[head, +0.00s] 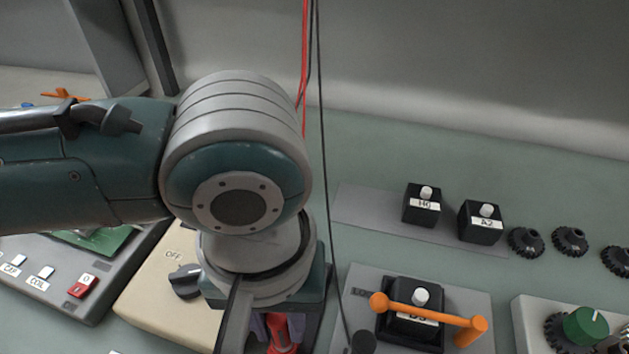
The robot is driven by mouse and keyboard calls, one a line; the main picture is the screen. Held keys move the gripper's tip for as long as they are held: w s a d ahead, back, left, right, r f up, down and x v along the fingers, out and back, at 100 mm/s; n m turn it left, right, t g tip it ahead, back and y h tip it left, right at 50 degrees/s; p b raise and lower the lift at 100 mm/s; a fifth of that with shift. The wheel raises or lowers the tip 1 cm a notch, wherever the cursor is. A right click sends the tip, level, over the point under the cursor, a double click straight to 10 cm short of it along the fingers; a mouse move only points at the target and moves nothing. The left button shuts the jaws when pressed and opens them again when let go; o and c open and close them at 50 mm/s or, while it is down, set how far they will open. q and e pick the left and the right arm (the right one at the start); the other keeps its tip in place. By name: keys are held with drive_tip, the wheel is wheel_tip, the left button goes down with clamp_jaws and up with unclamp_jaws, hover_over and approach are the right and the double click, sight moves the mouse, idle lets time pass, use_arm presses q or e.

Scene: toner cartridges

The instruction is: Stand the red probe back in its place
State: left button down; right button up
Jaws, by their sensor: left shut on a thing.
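My left gripper (264,335) points down at the bottom edge, left of centre, below my arm's wrist. One dark finger shows, and the fingertips are cut off by the frame edge. It is shut on the red probe (282,338), of which only a short red part shows between the fingers. A red cable (304,60) hangs from above and passes behind my wrist. The probe's tip and its place are not visible. My right gripper is not in view.
A beige box (158,300) with a black OFF knob (185,282) stands left of the gripper. A black cable (324,170) runs to a black probe top (362,343) just right. Black labelled blocks (421,206), an orange-handled clamp (432,313) and a green-knobbed box (585,327) lie further right.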

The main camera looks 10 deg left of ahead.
use_arm(q)
drive_tip(key=shift+f, duration=0.15)
drive_tip(key=c, duration=0.6)
unclamp_jaws()
